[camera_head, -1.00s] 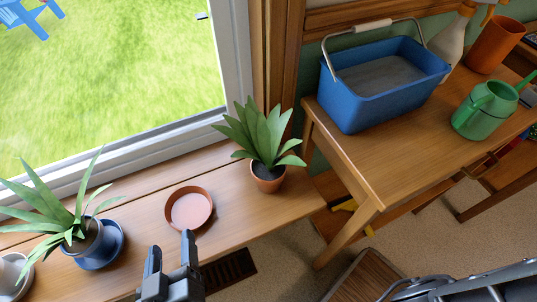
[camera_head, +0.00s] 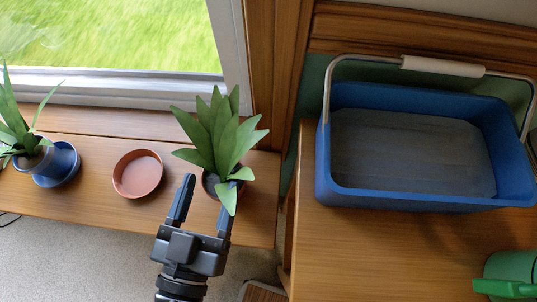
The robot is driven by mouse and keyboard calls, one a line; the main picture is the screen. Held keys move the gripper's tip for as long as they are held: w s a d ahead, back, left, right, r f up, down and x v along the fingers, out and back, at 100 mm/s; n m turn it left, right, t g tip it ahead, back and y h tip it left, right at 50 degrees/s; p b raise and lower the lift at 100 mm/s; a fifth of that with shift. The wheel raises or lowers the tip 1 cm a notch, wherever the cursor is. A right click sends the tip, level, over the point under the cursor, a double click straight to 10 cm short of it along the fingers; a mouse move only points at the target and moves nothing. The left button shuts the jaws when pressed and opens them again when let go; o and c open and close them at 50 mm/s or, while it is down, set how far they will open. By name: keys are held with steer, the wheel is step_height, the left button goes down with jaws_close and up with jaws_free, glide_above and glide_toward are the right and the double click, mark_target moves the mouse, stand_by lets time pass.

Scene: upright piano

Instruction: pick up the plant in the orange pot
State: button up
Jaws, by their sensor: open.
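The green leafy plant (camera_head: 216,136) in the orange pot stands upright on the wooden sill bench, near its right end. Its leaves hide much of the pot. My gripper (camera_head: 206,196) is open at the near side of the pot. The left finger shows to the left of the pot, and the right finger is partly covered by a drooping leaf. I cannot tell whether either finger touches the pot.
An empty terracotta saucer (camera_head: 138,174) lies just left of my gripper. Another plant in a blue pot (camera_head: 62,163) stands farther left. At right, a wooden table (camera_head: 370,250) holds a blue basket (camera_head: 420,198) and a green watering can (camera_head: 512,268). The window is behind.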

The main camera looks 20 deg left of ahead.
mark_target(224, 151)
steer(key=shift+d+r, duration=0.1)
steer(key=shift+d, duration=0.2)
steer(key=shift+w, duration=0.35)
steer(key=w, duration=0.4)
steer(key=w+a, duration=0.1)
steer(key=w, duration=0.2)
steer(key=shift+w+f, duration=0.1)
steer(key=shift+f, duration=0.2)
jaws_close()
